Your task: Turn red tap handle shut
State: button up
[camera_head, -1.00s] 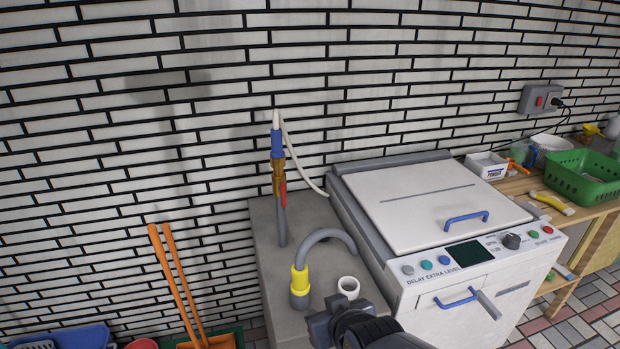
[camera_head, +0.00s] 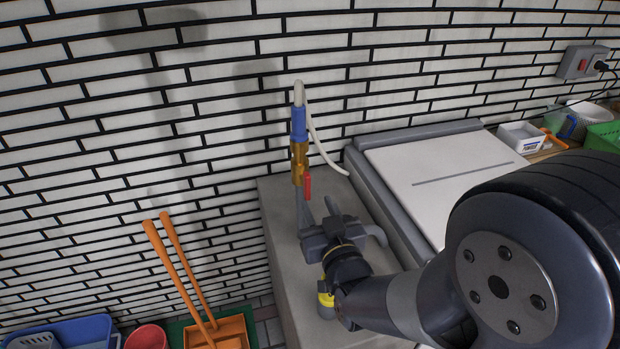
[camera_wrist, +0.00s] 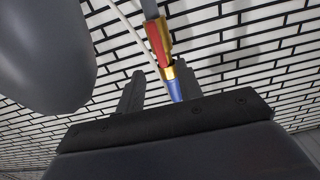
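The red tap handle (camera_head: 307,187) points down beside the brass valve body (camera_head: 299,160), just right of the vertical grey pipe. A blue connector (camera_head: 299,122) sits above the brass. In the wrist view the red handle (camera_wrist: 157,42) lies along the pipe, seen upside down, with the brass and blue parts below it. My gripper (camera_head: 318,212) is just below and in front of the handle. In the wrist view its two fingers (camera_wrist: 159,72) stand apart with nothing held between them. The tap shows beyond the fingertips; whether anything touches cannot be told.
A white washing machine (camera_head: 430,170) stands to the right, partly behind my arm. A white hose (camera_head: 318,145) runs from the tap toward it. Orange-handled tools (camera_head: 180,265) lean at left.

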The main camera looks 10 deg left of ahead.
aim_at(308, 186)
jog(key=p+x, duration=0.2)
jog(key=x, duration=0.6)
jog(key=shift+w+a, duration=0.1)
jog(key=shift+w, duration=0.15)
grip_shut()
